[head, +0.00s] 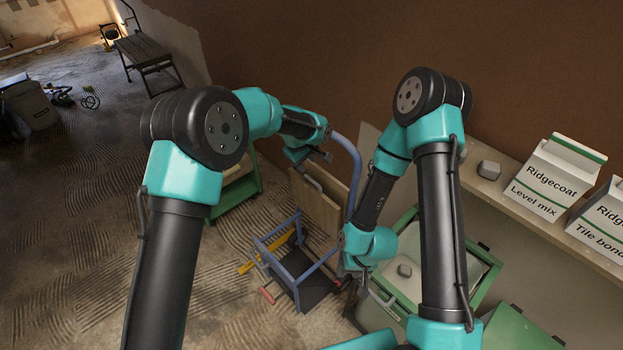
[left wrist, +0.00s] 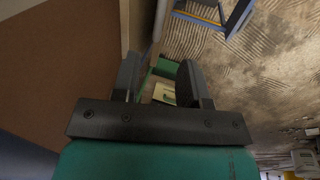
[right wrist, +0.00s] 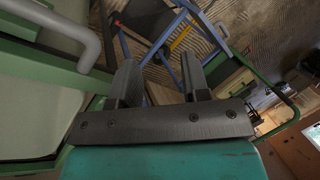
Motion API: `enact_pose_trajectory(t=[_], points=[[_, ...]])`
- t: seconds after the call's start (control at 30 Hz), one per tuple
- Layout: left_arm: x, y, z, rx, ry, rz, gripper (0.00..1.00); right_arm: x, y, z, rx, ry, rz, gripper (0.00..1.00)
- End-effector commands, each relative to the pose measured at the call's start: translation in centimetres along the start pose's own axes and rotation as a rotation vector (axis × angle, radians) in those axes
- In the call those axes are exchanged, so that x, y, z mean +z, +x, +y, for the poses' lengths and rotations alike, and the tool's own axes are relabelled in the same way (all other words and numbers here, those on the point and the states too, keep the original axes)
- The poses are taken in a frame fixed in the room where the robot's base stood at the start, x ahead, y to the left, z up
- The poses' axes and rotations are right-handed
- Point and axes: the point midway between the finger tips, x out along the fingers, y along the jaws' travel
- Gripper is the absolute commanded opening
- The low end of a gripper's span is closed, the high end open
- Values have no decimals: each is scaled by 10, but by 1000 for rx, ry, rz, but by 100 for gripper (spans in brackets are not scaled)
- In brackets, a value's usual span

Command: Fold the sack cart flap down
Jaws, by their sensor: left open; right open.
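The blue tubular sack cart frame (head: 292,262) stands low in the middle of the head view, with a dark flat plate (head: 318,289) between its bars that looks like the flap. The frame also shows at the top of the left wrist view (left wrist: 235,18) and the right wrist view (right wrist: 188,70). My left gripper (head: 316,160) is open and empty, above the frame near a curved blue tube (head: 354,158). My right gripper (head: 352,272) is open, close to the frame's right side. Its fingertips are partly hidden in the head view. Neither gripper visibly touches the frame.
A tan board (head: 312,208) leans behind the frame. A green-rimmed bin (head: 478,289) stands on the right, its grey handle (right wrist: 82,38) close to my right gripper. A shelf (head: 510,208) holds cartons (head: 552,176).

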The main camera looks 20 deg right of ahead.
Motion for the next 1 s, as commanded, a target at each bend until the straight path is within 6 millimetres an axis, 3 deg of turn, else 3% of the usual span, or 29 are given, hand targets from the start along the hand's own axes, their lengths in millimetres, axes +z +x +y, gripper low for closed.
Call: enact_pose_trajectory(t=[0.5, 0.7, 1.0], points=[[0, 87, 0, 0, 1, 0, 40, 0, 0, 0, 0, 0, 0, 43], [0, 104, 0, 1, 0, 0, 40, 0, 0, 0, 0, 0, 0, 43], [0, 106, 0, 2, 0, 0, 40, 0, 0, 0, 0, 0, 0, 43]])
